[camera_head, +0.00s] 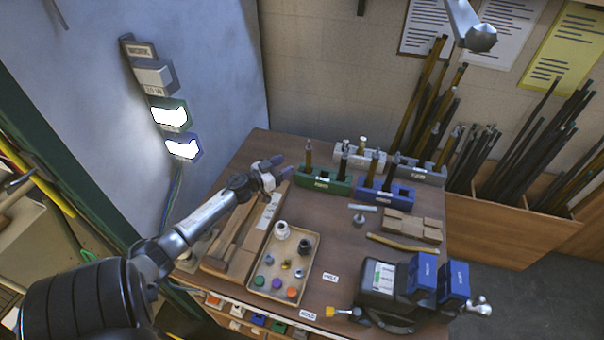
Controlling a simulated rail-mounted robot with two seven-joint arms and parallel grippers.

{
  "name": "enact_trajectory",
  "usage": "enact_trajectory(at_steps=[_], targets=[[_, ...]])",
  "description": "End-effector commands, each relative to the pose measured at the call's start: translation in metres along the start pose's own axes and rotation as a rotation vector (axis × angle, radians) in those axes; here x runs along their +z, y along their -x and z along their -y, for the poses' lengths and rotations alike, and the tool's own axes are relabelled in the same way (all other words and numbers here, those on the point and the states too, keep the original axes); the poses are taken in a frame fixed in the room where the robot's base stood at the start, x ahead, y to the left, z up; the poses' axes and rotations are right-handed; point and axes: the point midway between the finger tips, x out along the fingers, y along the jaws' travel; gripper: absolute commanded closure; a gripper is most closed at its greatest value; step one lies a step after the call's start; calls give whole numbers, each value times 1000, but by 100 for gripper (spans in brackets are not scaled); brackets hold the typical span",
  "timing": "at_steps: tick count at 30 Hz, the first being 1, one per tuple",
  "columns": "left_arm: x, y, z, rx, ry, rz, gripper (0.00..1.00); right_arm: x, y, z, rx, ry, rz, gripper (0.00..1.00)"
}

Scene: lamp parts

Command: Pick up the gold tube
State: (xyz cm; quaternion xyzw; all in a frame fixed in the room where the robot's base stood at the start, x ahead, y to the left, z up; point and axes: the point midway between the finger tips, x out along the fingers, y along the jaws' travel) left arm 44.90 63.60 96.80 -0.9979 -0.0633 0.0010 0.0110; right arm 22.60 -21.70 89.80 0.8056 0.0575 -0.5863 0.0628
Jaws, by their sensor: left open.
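Several slim tubes stand upright in colored holders at the back of the table. A gold tube (308,155) stands in the green holder (322,182), and another gold tube (371,169) stands in the blue holder (388,193). A long gold-tan piece (402,243) lies flat on the table at the right. I cannot tell which of these is the task's tube. My left gripper (281,171) is open and empty, just left of the green holder and apart from its gold tube.
A beige tray (313,268) with small colored knobs and metal parts sits in front. Wooden pieces (232,240) lie left of it. Cardboard blocks (412,227) and a black case with blue boxes (424,275) stand right.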

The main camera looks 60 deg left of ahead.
Motion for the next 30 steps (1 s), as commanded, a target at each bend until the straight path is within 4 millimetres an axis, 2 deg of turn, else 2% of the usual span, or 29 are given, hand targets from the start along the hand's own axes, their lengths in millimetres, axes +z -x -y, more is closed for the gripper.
enact_trajectory(at_steps=[1,7,18,22,30], targets=[[7,-1,5,13,3,-2,45,3,-9,-1,3,2,0,57],[12,-9,13,48,19,-3,45,7,-21,-1,5,5,-2,57],[12,-69,11,50,20,-4,45,18,-56,1,3,1,-1,57],[11,-81,10,50,22,-2,45,20,-62,2,0,-2,-1,57],[11,-92,10,50,20,-3,45,22,-70,4,-3,-6,-1,57]])
